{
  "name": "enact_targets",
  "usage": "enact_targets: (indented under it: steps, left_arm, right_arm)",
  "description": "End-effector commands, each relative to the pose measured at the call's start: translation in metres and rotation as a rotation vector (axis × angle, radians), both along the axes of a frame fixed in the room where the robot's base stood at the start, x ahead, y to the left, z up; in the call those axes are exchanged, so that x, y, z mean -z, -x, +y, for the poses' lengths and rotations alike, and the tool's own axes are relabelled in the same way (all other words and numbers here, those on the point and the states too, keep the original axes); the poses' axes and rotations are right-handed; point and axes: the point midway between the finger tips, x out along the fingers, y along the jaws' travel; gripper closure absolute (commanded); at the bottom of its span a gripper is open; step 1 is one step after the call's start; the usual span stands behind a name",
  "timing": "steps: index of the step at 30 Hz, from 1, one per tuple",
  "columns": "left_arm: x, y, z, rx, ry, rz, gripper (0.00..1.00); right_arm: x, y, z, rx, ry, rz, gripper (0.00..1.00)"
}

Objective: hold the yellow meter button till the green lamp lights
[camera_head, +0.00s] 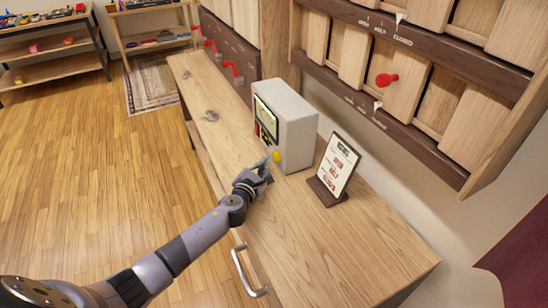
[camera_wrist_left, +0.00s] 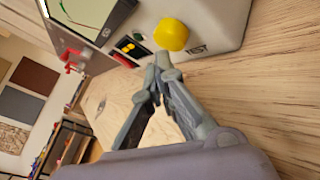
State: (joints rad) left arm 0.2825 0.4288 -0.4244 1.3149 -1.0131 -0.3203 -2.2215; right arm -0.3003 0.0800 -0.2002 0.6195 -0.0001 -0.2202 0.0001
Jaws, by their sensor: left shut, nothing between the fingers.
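The grey meter box (camera_head: 295,122) stands on the wooden bench, its dial and panel facing left. The round yellow button (camera_head: 277,156) is low on its front; it shows large in the left wrist view (camera_wrist_left: 172,34). My left gripper (camera_head: 266,163) is shut and empty, its fingertips (camera_wrist_left: 163,62) close in front of and just below the button. I cannot tell whether they touch it. My right gripper is not in view.
A sign on a stand (camera_head: 336,170) is right of the meter. Red levers (camera_head: 232,72) line the wall behind the bench (camera_head: 215,120), and a red knob (camera_head: 386,79) is on the shutter rack. A drawer handle (camera_head: 247,272) sticks out in front. The bench's right end is clear.

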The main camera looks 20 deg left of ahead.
Motion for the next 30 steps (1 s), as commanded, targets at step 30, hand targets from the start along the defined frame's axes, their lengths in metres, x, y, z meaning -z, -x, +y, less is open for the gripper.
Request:
enact_targets:
  steps: [30]
  left_arm:
    - [-0.0004,-0.0081,-0.0070,-0.001,-0.001,-0.001,1.00]
  right_arm:
    - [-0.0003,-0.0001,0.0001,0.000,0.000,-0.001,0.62]
